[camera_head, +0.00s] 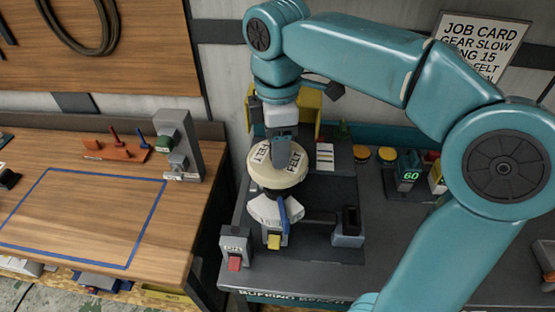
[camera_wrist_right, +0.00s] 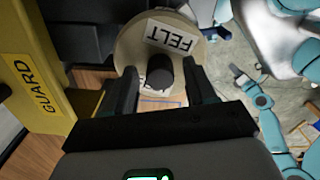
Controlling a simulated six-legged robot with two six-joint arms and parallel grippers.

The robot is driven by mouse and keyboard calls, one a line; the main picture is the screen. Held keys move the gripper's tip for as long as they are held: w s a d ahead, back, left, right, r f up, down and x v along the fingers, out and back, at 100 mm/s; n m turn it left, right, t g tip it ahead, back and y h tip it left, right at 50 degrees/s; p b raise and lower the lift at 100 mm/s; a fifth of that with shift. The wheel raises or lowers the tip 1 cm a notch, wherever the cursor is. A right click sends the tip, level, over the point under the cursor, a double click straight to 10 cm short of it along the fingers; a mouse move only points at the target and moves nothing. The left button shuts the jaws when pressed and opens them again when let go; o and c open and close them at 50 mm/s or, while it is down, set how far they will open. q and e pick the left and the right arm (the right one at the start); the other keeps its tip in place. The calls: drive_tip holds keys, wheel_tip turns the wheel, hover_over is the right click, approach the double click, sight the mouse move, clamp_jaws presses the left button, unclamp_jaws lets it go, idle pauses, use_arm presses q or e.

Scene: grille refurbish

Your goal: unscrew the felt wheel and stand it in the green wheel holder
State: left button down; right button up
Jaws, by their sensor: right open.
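The felt wheel (camera_head: 262,178) is a thick cream disc with FELT labels, mounted on the buffing bench machine. In the right wrist view the felt wheel (camera_wrist_right: 129,48) faces me, with a dark round knob (camera_wrist_right: 159,74) at its centre. My right gripper (camera_head: 283,155) comes down from above at the wheel. In the wrist view my right gripper (camera_wrist_right: 161,68) is open, with one finger on each side of the knob; contact is not clear. My left gripper is not in view.
A yellow guard (camera_wrist_right: 32,85) stands close beside my right gripper. A white faceted piece (camera_head: 275,210) sits below the wheel. A wooden table (camera_head: 80,215) with a blue-taped area is at left.

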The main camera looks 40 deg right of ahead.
drive_tip(key=shift+c, duration=0.3)
clamp_jaws()
drive_tip(key=shift+n+p, duration=0.45)
drive_tip(key=shift+n, duration=1.25)
